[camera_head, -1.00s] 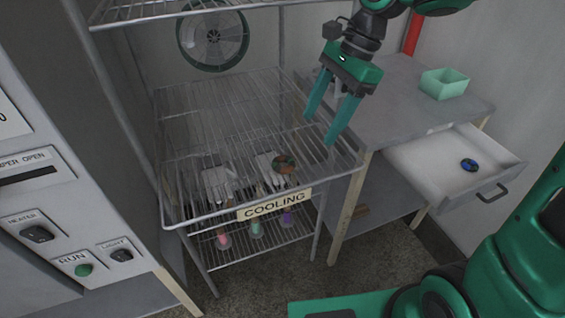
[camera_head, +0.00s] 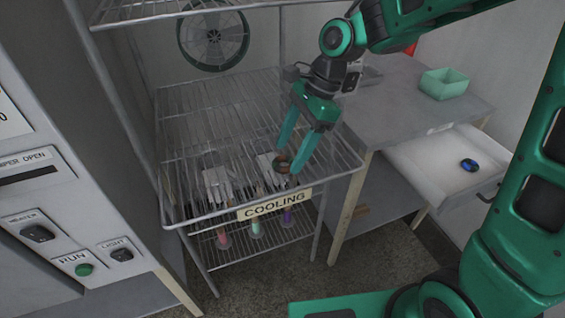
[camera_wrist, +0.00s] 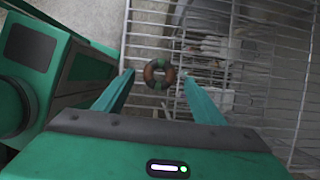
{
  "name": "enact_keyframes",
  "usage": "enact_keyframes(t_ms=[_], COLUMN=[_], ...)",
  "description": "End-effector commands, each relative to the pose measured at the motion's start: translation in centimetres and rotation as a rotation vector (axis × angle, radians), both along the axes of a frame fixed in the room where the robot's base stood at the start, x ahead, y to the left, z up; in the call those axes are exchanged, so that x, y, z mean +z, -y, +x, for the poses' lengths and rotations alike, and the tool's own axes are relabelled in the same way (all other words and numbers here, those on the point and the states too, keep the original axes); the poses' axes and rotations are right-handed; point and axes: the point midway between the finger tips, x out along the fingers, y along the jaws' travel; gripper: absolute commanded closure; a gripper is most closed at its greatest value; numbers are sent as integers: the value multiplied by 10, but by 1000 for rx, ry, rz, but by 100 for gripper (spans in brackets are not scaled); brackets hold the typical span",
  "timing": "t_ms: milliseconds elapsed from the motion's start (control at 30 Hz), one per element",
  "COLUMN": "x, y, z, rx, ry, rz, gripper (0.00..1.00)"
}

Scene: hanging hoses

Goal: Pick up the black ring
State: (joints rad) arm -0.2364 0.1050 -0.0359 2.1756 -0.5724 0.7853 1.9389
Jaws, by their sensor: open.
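A ring with brown and dark green segments (camera_head: 282,167) lies on the wire shelf of the cooling rack (camera_head: 215,110), near its front right. My gripper (camera_head: 288,161) is open and points down at this ring. In the wrist view the same ring (camera_wrist: 159,73) shows between the two open fingertips, with small gaps on both sides; I cannot tell the height left between them. A second ring, black with blue (camera_head: 469,165), lies in the open drawer (camera_head: 430,160) at the right, away from my gripper.
A "COOLING" sign (camera_head: 275,204) hangs on the rack's front edge. Coloured pieces (camera_head: 256,228) stand on the lower shelf. A mint bin (camera_head: 443,83) sits on the grey table (camera_head: 400,110). A control panel (camera_head: 60,200) stands at the left.

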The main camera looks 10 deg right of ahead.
Motion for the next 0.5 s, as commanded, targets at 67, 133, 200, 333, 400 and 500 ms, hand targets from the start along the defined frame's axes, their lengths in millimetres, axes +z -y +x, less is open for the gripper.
enact_keyframes(t_ms=[67, 133, 200, 333, 400, 500], x=[-10, -15, -18, -18, -18, -18], y=[-4, -6, -7, -7, -7, -7], z=[-2, -2, -2, -2, -2, -2], rx=[1, -1, -1, -1, -1, -1], ry=[-3, -1, -1, 1, 1, 1], rz=[0, 0, 0, 0, 0, 0], gripper=[36, 36, 36, 36, 36, 53])
